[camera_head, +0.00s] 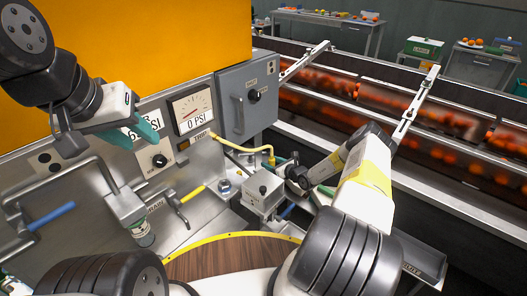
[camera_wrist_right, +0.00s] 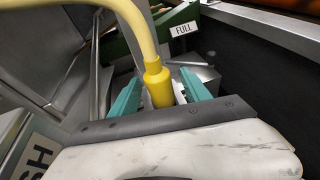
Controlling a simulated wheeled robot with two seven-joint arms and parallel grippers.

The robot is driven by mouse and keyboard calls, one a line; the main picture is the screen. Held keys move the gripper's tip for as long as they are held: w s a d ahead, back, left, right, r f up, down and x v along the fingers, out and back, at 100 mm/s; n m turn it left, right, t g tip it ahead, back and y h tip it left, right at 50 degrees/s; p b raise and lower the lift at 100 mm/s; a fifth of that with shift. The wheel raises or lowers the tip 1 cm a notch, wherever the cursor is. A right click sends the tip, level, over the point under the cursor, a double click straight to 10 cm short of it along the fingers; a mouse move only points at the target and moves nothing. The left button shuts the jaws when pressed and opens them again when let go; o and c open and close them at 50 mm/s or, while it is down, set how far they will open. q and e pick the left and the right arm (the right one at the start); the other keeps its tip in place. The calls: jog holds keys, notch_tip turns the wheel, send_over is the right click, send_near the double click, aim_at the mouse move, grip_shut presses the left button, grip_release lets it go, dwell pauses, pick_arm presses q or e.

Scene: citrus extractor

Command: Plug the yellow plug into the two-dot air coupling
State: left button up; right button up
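The yellow plug (camera_wrist_right: 158,85) is at the end of a yellow hose (camera_wrist_right: 138,22) in the right wrist view. My right gripper (camera_wrist_right: 160,86) has its teal fingers on either side of the plug, with a gap showing on the right side. In the head view the right gripper is largely hidden behind its wrist, near the yellow hose (camera_head: 240,147). My left gripper (camera_head: 138,131) hangs empty before the panel; its finger gap is unclear. A small plate with dark dots (camera_head: 45,158) is on the panel at left; I cannot make out which coupling it marks.
A grey valve box (camera_head: 263,190) stands beside the right gripper. A pressure gauge (camera_head: 191,108) reads 0 PSI. A blue handle (camera_head: 50,216) and a yellow handle (camera_head: 192,194) stick out from the panel. A conveyor with blurred oranges (camera_head: 320,98) runs behind.

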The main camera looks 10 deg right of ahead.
grip_shut()
jog(key=shift+r, duration=0.15)
notch_tip(320, 180, up, 10)
jog(key=shift+f, duration=0.1)
dwell(0.3)
jog(key=shift+r, duration=2.75)
